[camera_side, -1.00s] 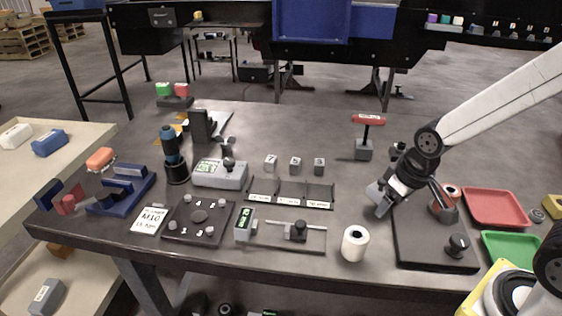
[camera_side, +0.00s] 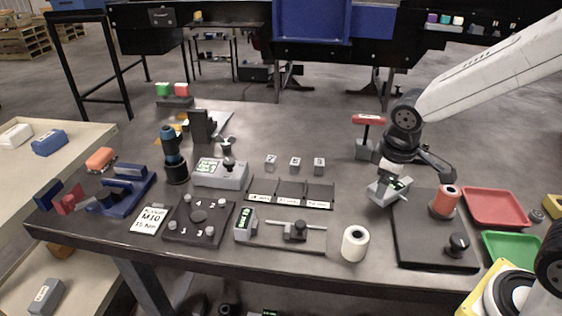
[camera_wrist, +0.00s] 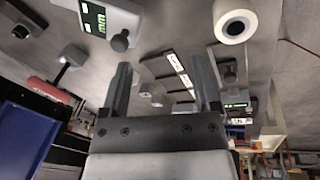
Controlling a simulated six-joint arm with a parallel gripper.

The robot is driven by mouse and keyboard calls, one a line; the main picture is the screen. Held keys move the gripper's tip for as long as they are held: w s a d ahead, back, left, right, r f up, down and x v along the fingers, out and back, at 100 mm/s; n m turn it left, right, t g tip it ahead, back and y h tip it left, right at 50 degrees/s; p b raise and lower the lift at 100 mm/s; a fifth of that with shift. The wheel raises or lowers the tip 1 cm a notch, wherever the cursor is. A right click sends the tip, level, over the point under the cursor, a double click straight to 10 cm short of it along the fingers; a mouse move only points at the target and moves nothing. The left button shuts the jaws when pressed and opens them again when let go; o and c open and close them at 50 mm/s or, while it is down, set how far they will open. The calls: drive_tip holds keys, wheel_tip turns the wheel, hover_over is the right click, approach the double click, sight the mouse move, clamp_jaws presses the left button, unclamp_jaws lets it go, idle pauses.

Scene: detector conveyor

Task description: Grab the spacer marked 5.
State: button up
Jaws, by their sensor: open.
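Three small grey blocks, the likely spacers, stand apart in a row behind the labelled tray: a left one (camera_side: 271,162), a middle one (camera_side: 295,164) and a right one (camera_side: 319,165). Their marks are too small to read, so I cannot tell which is 5. My gripper (camera_side: 386,169) is to the right of the row, above the table and close to a grey device with a green display (camera_side: 389,191). In the wrist view my gripper (camera_wrist: 160,82) has two dark fingers spread apart with nothing held between them. Small grey blocks (camera_wrist: 151,88) show beyond the fingers.
The labelled three-slot tray (camera_side: 290,191) lies in front of the blocks. A red-handled tool (camera_side: 366,121) stands behind my gripper. A white roll (camera_side: 354,243), a red spool (camera_side: 445,203) and a black plate (camera_side: 418,225) are near the front right. Table behind the blocks is mostly clear.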

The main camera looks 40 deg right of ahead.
drive_tip(key=w+a+n+t+h, duration=0.3)
drive_tip(key=w+n+t+h, duration=0.1)
drive_tip(key=w+n, duration=0.75)
drive_tip(key=w+a+n+t+h, duration=0.3)
drive_tip(key=w+n+h, duration=0.2)
drive_tip(key=w+n, duration=0.65)
drive_tip(key=m, duration=0.2)
approach(295, 162)
drive_tip(key=shift+w+d+f, duration=0.1)
drive_tip(key=shift+w+d, duration=0.65)
drive_tip(key=shift+d, duration=0.25)
drive_tip(key=shift+f, duration=0.45)
drive_tip(key=shift+x, duration=1.3)
drive_tip(key=shift+x, duration=2.6)
clamp_jaws()
